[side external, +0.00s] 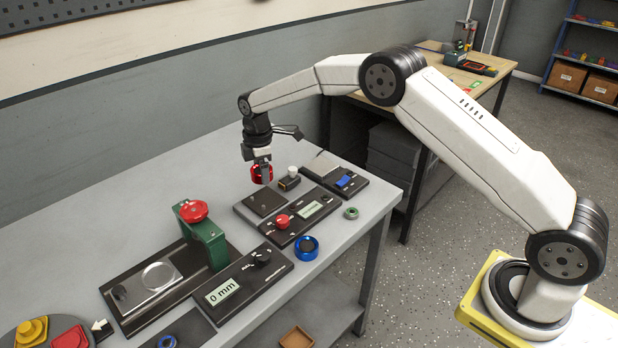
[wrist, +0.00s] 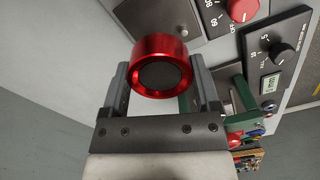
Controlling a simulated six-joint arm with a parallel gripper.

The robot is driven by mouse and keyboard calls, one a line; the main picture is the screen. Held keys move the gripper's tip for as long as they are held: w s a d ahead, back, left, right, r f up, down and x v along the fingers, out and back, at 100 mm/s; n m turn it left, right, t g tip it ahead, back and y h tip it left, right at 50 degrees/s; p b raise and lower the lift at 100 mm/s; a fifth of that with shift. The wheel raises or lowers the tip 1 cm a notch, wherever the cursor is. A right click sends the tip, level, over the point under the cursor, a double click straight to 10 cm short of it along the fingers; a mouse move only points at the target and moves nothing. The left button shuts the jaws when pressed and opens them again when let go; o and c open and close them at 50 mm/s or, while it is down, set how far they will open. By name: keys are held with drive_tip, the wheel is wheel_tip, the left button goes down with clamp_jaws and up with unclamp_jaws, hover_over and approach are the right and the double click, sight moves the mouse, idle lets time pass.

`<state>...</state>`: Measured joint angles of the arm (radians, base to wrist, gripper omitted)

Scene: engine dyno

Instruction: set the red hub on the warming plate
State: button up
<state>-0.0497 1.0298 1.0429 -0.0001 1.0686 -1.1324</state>
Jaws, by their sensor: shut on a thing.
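The red hub (side external: 258,174) is a short red ring with a dark centre. It hangs in my gripper (side external: 262,178) above the table, just behind and above the dark square warming plate (side external: 265,203). In the wrist view the hub (wrist: 160,68) sits between the two grey fingers of my gripper (wrist: 163,78), with its round face turned to the camera. The warming plate (wrist: 160,18) shows beyond it, partly hidden by the hub. A control box with a red knob (side external: 284,220) and a display adjoins the plate.
A small dark block with a white knob (side external: 290,180) stands close right of my gripper. A black unit with a blue part (side external: 345,182) lies farther right. A green press with a red top (side external: 205,230) stands front left. A blue ring (side external: 306,248) and a green ring (side external: 351,213) lie near the edge.

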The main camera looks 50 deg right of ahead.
sight(265, 201)
drive_tip(key=shift+f, duration=0.25)
drive_tip(key=shift+f, duration=2.85)
drive_tip(key=shift+s+f, duration=0.15)
drive_tip(key=shift+f, duration=0.65)
idle(0.4)
drive_tip(key=o, duration=1.2)
drive_tip(key=shift+c, duration=0.2)
drive_tip(key=shift+a+r, duration=0.1)
drive_tip(key=shift+r, duration=3.55)
